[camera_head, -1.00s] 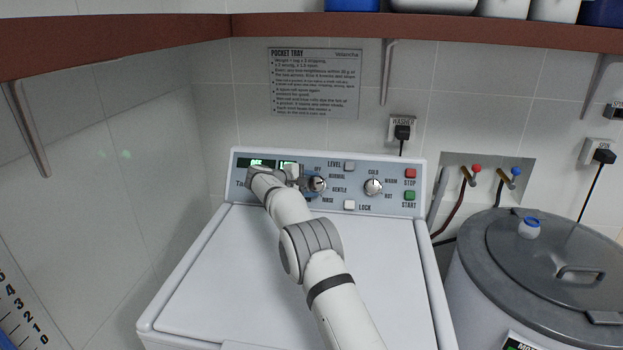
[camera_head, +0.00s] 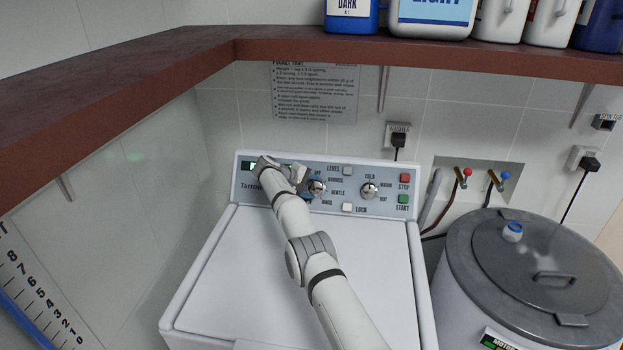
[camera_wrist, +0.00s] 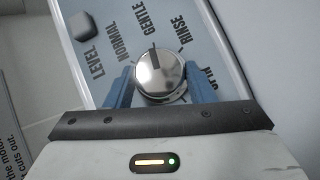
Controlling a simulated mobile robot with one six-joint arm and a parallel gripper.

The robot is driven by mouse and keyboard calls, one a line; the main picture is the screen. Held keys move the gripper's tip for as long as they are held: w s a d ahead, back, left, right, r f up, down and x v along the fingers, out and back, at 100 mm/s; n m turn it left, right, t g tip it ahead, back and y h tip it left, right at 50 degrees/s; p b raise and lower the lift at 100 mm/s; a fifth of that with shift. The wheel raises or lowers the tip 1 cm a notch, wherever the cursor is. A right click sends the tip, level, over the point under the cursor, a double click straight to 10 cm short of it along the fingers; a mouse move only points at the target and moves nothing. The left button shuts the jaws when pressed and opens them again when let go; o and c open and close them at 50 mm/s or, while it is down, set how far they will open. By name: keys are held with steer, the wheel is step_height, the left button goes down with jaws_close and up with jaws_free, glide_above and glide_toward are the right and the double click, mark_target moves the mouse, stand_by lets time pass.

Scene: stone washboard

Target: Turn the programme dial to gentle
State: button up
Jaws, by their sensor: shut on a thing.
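The programme dial (camera_head: 318,188) is a round silver knob on the washer's control panel. It shows close up in the wrist view (camera_wrist: 160,76). Its dark pointer mark points up towards the GENTLE label (camera_wrist: 152,18). NORMAL is printed to the left of that and RINSE to the right. My gripper (camera_wrist: 160,84) has its blue fingers on either side of the dial and is shut on it. In the head view my gripper (camera_head: 304,180) is at the dial's left and hides part of the panel.
A second silver knob (camera_head: 369,190), for temperature, is right of the dial. Red STOP (camera_head: 405,178) and green START (camera_head: 403,199) buttons are at the panel's right end. A brown shelf (camera_head: 420,66) runs above.

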steer(key=shift+d+f+p, duration=0.1)
steer(key=shift+p, duration=0.35)
steer(key=o, duration=1)
steer(key=shift+d, duration=0.1)
